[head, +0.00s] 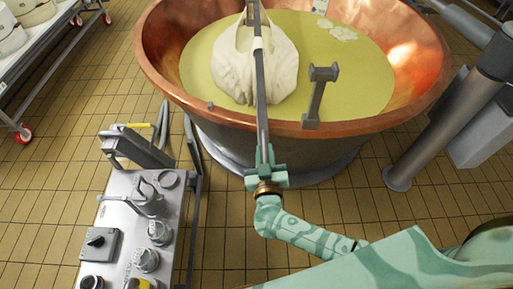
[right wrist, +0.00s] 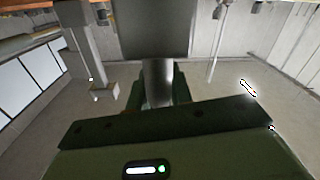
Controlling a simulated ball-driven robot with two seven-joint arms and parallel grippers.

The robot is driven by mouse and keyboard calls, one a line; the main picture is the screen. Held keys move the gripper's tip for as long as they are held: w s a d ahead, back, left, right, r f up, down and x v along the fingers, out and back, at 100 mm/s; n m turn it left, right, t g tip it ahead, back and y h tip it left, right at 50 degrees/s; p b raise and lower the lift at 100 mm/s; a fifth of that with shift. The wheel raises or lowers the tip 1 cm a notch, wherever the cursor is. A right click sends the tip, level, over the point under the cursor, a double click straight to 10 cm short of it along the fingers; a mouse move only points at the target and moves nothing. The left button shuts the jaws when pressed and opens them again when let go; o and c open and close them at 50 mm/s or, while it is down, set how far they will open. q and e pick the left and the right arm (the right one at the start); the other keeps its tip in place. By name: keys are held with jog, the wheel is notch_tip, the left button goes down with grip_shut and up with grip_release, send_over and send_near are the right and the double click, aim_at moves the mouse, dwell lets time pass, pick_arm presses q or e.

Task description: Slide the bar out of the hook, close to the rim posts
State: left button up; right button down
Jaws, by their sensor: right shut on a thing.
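The long grey bar (head: 262,95) runs from my right gripper over the near rim of the copper vat (head: 160,60) to the top edge of the head view. My right gripper (head: 265,176) is shut on its near end, just outside the rim. In the right wrist view a grey length of bar (right wrist: 158,84) shows between the fingers. A white cloth bundle (head: 240,75) is gathered at the bar and sits in the yellow-green liquid. A rim post (head: 316,95) stands right of the bar, apart from it. I cannot make out the hook. My left gripper is out of view.
A steel control console (head: 135,215) stands left of my right gripper, close to the vat. A thick grey column (head: 445,125) stands at the right. A white wheeled table (head: 45,45) is at the far left. Tiled floor is free between console and table.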

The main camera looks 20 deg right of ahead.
jog(key=s+d+p, duration=0.3)
jog(key=d+p, duration=0.1)
jog(key=d, duration=0.7)
jog(key=shift+s+d+h, duration=0.3)
jog(key=shift+d, duration=0.05)
jog(key=c, duration=1.5)
grip_release()
jog(key=shift+f, duration=0.15)
jog(key=shift+o, duration=0.9)
jog(key=shift+d, duration=0.1)
jog(key=v, duration=1.6)
jog(key=shift+p, duration=0.45)
jog(key=shift+s+m, duration=0.15)
jog(key=shift+m, duration=0.15)
